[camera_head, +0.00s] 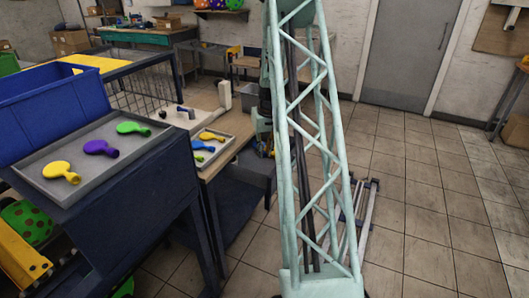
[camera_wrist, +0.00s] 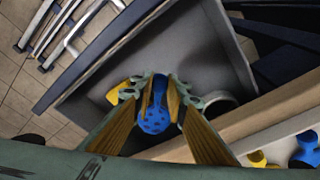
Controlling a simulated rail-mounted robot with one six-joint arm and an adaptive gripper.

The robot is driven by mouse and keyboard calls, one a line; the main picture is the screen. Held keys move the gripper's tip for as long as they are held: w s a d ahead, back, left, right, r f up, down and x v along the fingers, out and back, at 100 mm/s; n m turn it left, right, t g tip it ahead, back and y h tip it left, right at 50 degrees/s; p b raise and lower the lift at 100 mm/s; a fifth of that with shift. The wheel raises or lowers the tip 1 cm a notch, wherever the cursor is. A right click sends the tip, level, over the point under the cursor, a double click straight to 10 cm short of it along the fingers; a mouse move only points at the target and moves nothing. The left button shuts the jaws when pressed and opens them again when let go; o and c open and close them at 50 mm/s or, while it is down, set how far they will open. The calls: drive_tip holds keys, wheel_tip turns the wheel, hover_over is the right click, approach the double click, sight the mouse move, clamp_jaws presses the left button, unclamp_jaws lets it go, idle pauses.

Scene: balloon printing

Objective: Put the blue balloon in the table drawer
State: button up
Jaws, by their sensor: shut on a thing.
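The blue balloon (camera_wrist: 155,115) has a dotted surface and sits between the fingers of my gripper (camera_wrist: 158,95) in the wrist view. My gripper is shut on it. Below it is the open grey table drawer (camera_wrist: 190,55); the balloon appears above the drawer's inside, and I cannot tell how high. A yellow thing (camera_wrist: 117,93), partly hidden by a finger, lies in the drawer. In the head view the drawer (camera_head: 246,172) shows in part beside the table, and the gripper and held balloon cannot be made out.
A tray (camera_wrist: 285,140) with yellow and blue balloons lies beside the drawer; the head view shows it on the table (camera_head: 228,152). A grey round rim (camera_wrist: 218,98) is near the drawer's edge. Another tray (camera_head: 52,187) holds yellow, purple and green balloons. A blue bin (camera_head: 50,120) stands behind.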

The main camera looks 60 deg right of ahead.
drive_tip(key=shift+f, duration=0.3)
drive_tip(key=o, duration=0.8)
drive_tip(key=shift+r, duration=0.25)
drive_tip(key=shift+p+v, duration=0.4)
drive_tip(key=shift+v, duration=0.4)
drive_tip(key=p+v, duration=0.1)
drive_tip(key=v, duration=1)
drive_tip(key=shift+p, duration=0.4)
drive_tip(key=shift+w+r, duration=0.1)
